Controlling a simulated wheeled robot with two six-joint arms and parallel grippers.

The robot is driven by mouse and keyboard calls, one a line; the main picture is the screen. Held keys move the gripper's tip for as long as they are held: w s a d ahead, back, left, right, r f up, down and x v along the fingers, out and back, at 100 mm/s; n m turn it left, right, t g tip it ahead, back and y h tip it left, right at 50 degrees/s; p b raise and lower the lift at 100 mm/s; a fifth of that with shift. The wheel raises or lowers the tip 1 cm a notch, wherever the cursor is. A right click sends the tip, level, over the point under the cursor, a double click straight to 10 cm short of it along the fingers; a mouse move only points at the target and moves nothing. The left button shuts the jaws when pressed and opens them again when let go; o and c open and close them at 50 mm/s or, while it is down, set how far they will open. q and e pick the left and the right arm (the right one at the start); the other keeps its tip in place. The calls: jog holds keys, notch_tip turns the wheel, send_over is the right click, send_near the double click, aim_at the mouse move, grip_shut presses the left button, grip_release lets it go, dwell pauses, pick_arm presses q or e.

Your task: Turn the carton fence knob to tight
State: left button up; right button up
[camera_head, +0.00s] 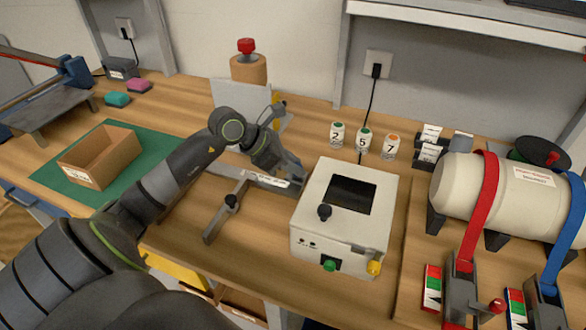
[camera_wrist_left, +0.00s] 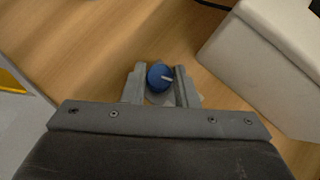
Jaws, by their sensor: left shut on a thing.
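The blue carton fence knob (camera_wrist_left: 156,72) shows in the left wrist view, with a pale pointer mark on its top slanting to the right. My left gripper (camera_wrist_left: 158,84) has one finger on each side of the knob and is shut on it. In the head view, my left gripper (camera_head: 290,179) reaches down beside the white box, and the blue knob is hidden there. A grey metal fence (camera_head: 220,221) with a white label lies on the bench by the gripper. The knob's scale markings cannot be read. My right gripper is not in view.
The white box (camera_head: 314,229) with a dark window stands close to the right of my gripper. An open carton (camera_head: 88,165) sits on a green mat at the left. Numbered containers (camera_head: 363,140) stand behind the box; a strapped tank (camera_head: 523,196) is at the right.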

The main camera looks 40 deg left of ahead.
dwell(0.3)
pick_arm(q)
jog(key=o, duration=1)
jog(key=shift+p+v, duration=3.35)
jog(key=shift+v, duration=5.4)
jog(key=shift+w+a, duration=0.1)
